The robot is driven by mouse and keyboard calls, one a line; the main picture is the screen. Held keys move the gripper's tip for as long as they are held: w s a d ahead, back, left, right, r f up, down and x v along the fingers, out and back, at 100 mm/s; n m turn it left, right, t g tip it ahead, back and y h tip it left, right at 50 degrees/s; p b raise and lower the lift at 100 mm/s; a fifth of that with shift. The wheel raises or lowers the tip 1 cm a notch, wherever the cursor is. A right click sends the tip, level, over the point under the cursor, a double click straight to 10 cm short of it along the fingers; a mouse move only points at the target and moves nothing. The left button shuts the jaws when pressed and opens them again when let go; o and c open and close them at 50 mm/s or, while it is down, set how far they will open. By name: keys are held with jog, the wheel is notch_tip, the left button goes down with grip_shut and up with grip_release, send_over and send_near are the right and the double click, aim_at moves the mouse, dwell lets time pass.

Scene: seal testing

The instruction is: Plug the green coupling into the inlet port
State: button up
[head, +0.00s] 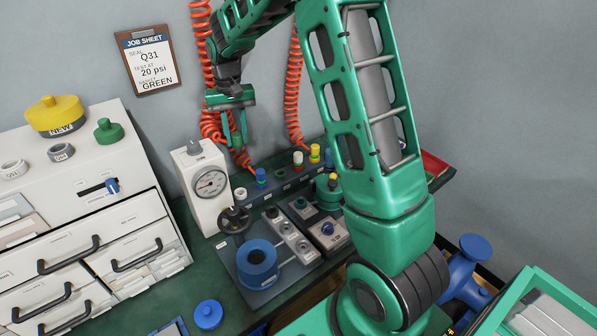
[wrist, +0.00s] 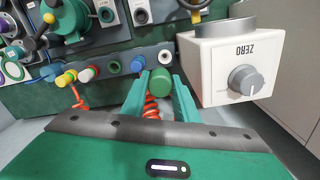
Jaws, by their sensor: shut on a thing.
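The green coupling (wrist: 158,79) shows in the wrist view between my gripper's (wrist: 159,92) two green fingers, which are shut on it. A coiled red-orange hose is visible just below it. In the head view my gripper (head: 237,135) hangs in the air above the back of the bench, right of the gauge box; the coupling is hard to tell from the green fingers there. Beyond the coupling in the wrist view is a rail (wrist: 125,66) with a white ring (wrist: 165,56), a blue ring (wrist: 137,63) and a green ring (wrist: 113,67). No readable label shows which is the inlet port.
The white gauge box (head: 207,187) stands close to my gripper. Red, yellow and blue couplings (head: 261,176) stand along the rail. A blue cylinder (head: 257,262) and black handwheel (head: 235,217) are in front. A drawer cabinet (head: 70,180) is left; coiled hoses hang behind.

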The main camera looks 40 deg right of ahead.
jog(key=shift+s+d+f+m, duration=0.75)
jog(key=shift+s+d+f, duration=1.55)
jog(key=shift+f, duration=0.55)
jog(key=shift+s+d+f+m, duration=0.8)
jog(key=shift+s+d+f, duration=1.55)
jog(key=shift+f, duration=0.55)
jog(key=shift+s+d+f+m, duration=0.75)
jog(key=shift+s+d+f, duration=1.55)
jog(key=shift+f, duration=0.55)
jog(key=shift+w+d+f, duration=0.1)
jog(key=shift+f, duration=1.25)
jog(key=o, duration=1.2)
jog(key=shift+r, duration=0.1)
notch_tip(320, 180, up, 10)
jog(key=shift+r, duration=0.25)
